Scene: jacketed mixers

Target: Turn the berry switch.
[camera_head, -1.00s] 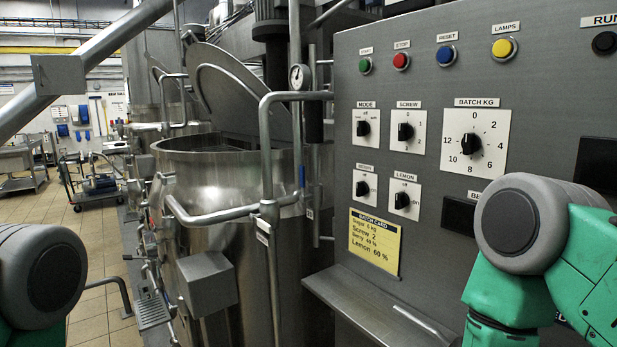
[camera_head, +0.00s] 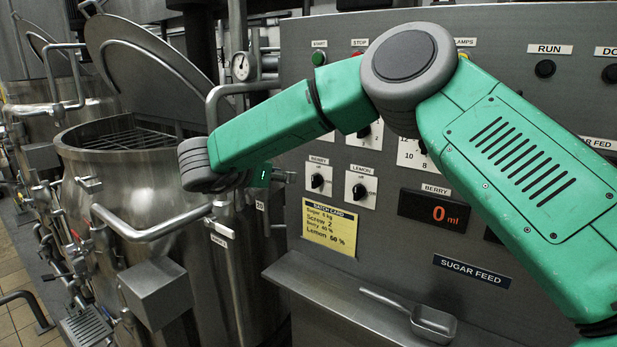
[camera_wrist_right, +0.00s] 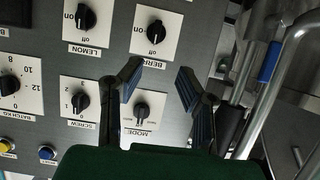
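The berry switch (camera_head: 318,181) is a black knob on a white plate on the grey panel, below the mode switch and left of the lemon switch (camera_head: 361,191). In the right wrist view the picture is upside down; the berry switch (camera_wrist_right: 156,32) shows at the top, with "off" and "on" marks. Its exact pointer direction is hard to tell. My right gripper (camera_head: 290,177) is just left of the berry plate, partly hidden by my wrist. In the wrist view my right gripper (camera_wrist_right: 160,78) is open and empty, its fingers apart from the knob. My left gripper is out of view.
A yellow batch card (camera_head: 330,228) is below the switches, reading berry 40 %. The berry display (camera_head: 433,211) shows 0 ml. A scoop (camera_head: 420,316) lies on the ledge (camera_head: 310,290). A steel mixer (camera_head: 120,180) with pipe rails stands left of the panel.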

